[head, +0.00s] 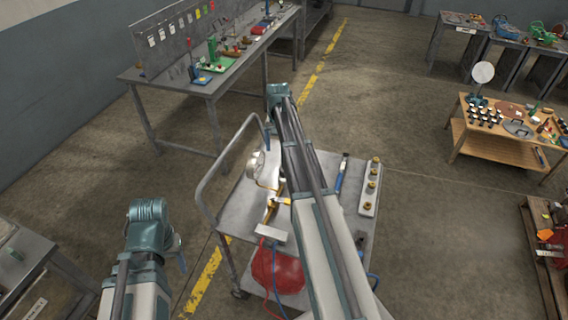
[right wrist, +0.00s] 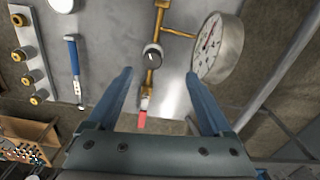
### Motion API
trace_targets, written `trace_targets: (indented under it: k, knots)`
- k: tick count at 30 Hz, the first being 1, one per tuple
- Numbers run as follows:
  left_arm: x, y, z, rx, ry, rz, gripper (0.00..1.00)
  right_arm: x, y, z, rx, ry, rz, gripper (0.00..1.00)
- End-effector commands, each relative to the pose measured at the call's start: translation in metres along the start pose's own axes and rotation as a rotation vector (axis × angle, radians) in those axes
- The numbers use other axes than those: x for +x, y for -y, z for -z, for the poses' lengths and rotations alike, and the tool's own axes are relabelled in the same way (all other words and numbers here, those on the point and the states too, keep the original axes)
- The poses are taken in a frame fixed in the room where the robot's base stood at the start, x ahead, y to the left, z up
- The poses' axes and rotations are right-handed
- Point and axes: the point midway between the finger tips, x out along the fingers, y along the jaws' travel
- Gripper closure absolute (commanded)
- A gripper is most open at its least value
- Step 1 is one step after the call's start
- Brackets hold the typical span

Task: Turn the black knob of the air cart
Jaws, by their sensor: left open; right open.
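The air cart (head: 235,205) stands at the centre of the head view. Its black knob (right wrist: 152,52) has a white mark and sits on a brass pipe (right wrist: 149,76) in the right wrist view. A round gauge (right wrist: 218,48) branches off this pipe. My right gripper (right wrist: 160,78) is open and empty, its fingers apart on either side of the pipe, with the knob just beyond the tips. In the head view my right arm hides the knob, and the gauge (head: 255,165) shows left of the arm. My left gripper (head: 181,262) is mostly hidden behind its arm, left of the cart.
A red tank (head: 278,272) sits low on the cart. A grey workbench (head: 150,75) stands behind left, a wooden table (head: 480,140) at right. Floor between is clear.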

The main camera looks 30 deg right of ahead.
Motion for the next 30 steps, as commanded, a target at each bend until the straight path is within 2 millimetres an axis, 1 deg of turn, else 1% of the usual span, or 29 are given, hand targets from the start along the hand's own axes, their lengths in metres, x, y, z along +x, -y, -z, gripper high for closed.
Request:
trace_targets:
  k: [1,4,11,16,23,30]
  knots:
    - [0.000,0.000,0.000,0.000,0.000,0.000,0.40,0.000,-0.005,0.018,0.033,0.003,-0.001,0.16]
    - [0.000,0.000,0.000,0.000,0.000,0.000,0.40,0.000,-0.012,0.029,0.068,0.006,-0.003,0.16]
    - [0.002,0.000,0.000,0.000,0.000,0.000,0.40,0.002,-0.014,0.029,0.075,0.007,-0.003,0.16]
    - [0.010,-0.001,0.001,0.000,0.000,0.000,0.40,0.011,-0.014,0.029,0.074,0.007,-0.003,0.16]
    - [0.035,-0.003,0.002,-0.001,0.000,0.000,0.40,0.036,-0.013,0.029,0.073,0.006,-0.003,0.16]
    - [0.070,-0.007,0.004,-0.002,0.000,0.000,0.40,0.070,-0.013,0.028,0.072,0.006,-0.003,0.16]
